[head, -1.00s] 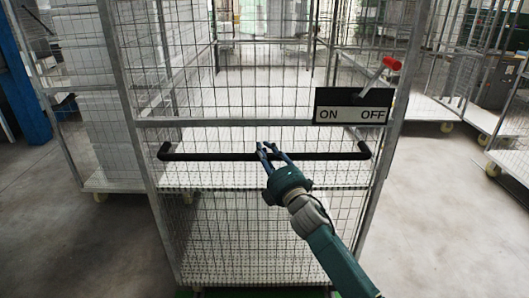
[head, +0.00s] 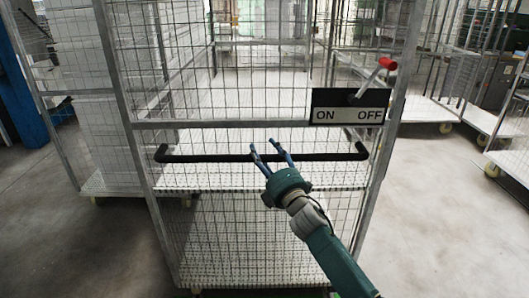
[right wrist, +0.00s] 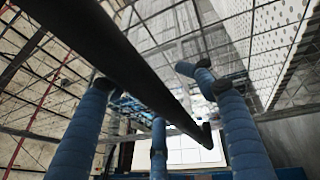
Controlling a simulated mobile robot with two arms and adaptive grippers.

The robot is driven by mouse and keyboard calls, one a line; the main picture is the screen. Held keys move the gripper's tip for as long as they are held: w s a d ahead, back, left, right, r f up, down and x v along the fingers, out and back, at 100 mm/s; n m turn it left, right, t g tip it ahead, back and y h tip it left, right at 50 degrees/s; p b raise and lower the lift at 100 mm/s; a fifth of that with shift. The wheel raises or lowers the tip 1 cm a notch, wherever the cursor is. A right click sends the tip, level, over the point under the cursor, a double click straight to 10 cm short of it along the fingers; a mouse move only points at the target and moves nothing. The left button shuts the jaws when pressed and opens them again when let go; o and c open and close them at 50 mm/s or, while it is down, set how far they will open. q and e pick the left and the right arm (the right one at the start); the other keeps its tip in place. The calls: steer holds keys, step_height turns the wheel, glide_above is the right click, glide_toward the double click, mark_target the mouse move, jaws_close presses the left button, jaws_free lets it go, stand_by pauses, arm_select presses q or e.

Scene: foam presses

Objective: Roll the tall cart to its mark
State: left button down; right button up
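The tall cart (head: 142,125) is a grey wire-mesh cage with white shelves, standing upright straight ahead of me. Its black push handle (head: 215,157) crosses the near side. A lever with a red grip (head: 387,63) tilts up to the right above an ON/OFF plate (head: 349,107), toward OFF. My right gripper (head: 271,148) is at the middle of the handle with its blue fingers spread. In the right wrist view, the handle (right wrist: 110,50) runs diagonally across the open fingers (right wrist: 160,110). I cannot tell whether they touch it. My left gripper is out of view. No floor mark is clearly visible.
Another mesh cart with white stacks (head: 88,125) stands close on the left, by a blue post (head: 25,85). More wheeled carts (head: 432,112) stand at the right and back right. Grey floor (head: 430,200) is open to the right of the tall cart.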

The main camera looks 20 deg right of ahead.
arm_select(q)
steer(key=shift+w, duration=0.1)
arm_select(e)
steer(key=shift+a+f, duration=0.15)
steer(key=shift+a, duration=0.15)
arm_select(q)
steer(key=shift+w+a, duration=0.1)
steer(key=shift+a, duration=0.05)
arm_select(e)
steer(key=v, duration=1.2)
